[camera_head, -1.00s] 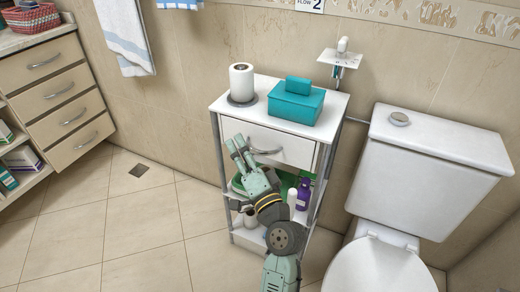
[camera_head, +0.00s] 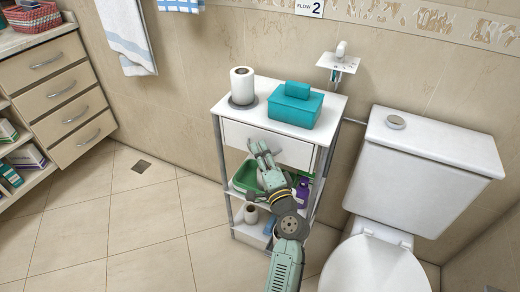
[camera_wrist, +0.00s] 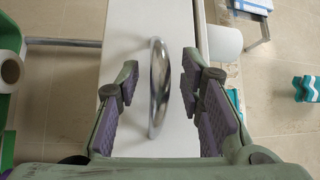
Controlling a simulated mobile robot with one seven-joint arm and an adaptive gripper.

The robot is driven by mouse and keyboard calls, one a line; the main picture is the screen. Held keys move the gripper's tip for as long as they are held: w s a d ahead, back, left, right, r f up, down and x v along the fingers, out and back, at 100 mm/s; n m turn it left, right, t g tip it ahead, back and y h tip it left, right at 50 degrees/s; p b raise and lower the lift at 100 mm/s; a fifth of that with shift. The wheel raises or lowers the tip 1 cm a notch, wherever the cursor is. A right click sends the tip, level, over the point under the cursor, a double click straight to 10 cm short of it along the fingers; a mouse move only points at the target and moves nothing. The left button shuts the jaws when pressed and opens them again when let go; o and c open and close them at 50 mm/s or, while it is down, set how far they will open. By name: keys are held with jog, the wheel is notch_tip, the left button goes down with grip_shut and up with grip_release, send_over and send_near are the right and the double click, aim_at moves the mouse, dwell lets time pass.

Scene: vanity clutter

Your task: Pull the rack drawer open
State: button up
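The rack drawer (camera_head: 285,148) has a white front and sits under the top of the white rack; it looks shut. Its curved metal handle (camera_wrist: 159,88) shows in the wrist view, between the two fingers of my gripper (camera_wrist: 160,95). The fingers are apart, with a gap on both sides of the handle, and I see no contact. In the head view my gripper (camera_head: 263,150) is in front of the drawer front and covers most of the handle.
A teal box (camera_head: 295,104) and a paper roll (camera_head: 242,85) stand on the rack top (camera_head: 268,122). A green basin (camera_head: 245,178) is on the shelf below. The toilet (camera_head: 425,170) stands close at the right. The floor at the left is clear.

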jog(key=shift+w+a, duration=0.15)
jog(key=shift+w, duration=0.15)
jog(key=shift+c, duration=0.5)
grip_shut()
